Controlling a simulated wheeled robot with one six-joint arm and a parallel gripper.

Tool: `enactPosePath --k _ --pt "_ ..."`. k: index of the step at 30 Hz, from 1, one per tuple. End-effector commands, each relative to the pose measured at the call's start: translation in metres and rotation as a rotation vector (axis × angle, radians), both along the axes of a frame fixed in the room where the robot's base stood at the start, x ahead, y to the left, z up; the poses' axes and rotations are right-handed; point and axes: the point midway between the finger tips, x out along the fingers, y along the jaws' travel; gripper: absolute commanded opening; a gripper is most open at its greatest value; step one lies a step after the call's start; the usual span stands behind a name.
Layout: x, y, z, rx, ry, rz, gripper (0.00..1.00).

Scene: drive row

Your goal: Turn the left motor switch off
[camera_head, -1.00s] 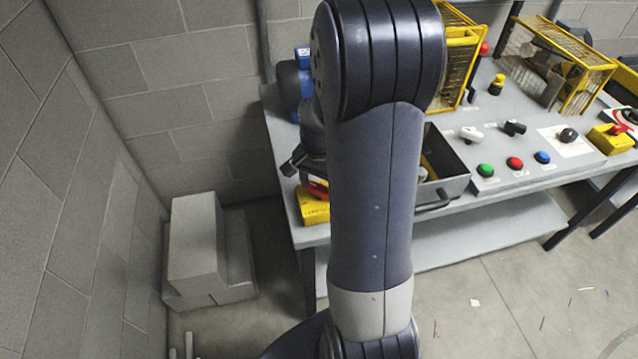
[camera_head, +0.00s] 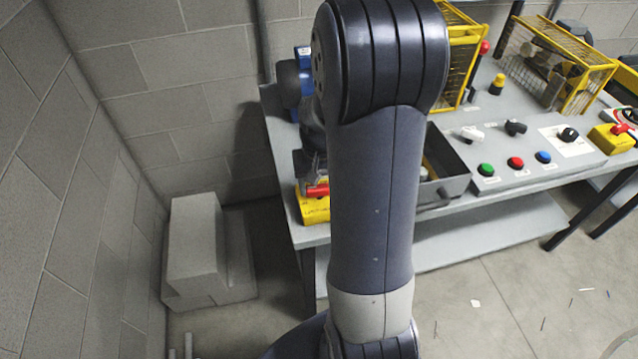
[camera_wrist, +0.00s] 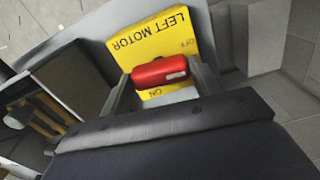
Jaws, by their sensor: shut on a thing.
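The left motor switch is a yellow box (camera_wrist: 160,38) printed "LEFT MOTOR", with OFF and ON marks and a red handle (camera_wrist: 160,71). In the wrist view the handle lies crosswise between the OFF and ON marks; which one it points to I cannot tell. My gripper (camera_wrist: 158,80) is shut on the red handle, with a finger at each side. In the head view the yellow box (camera_head: 314,208) sits at the bench's left front corner, with the red handle (camera_head: 317,190) below my gripper (camera_head: 313,180). My arm hides the right part of the box.
A dark open bin (camera_head: 455,187) stands right of the switch. Green (camera_head: 486,170), red (camera_head: 515,163) and blue (camera_head: 543,157) buttons lie farther right. A blue motor (camera_head: 290,85) is behind. Another yellow switch box (camera_head: 612,140) is at the far right.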

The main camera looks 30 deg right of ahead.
Motion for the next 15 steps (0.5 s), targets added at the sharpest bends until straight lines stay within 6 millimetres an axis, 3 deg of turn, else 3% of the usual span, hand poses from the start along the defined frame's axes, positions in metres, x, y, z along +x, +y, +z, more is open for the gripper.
enactPosePath --k 15 --pt "0.0008 -0.0002 0.0009 -0.001 -0.003 0.115 0.37"
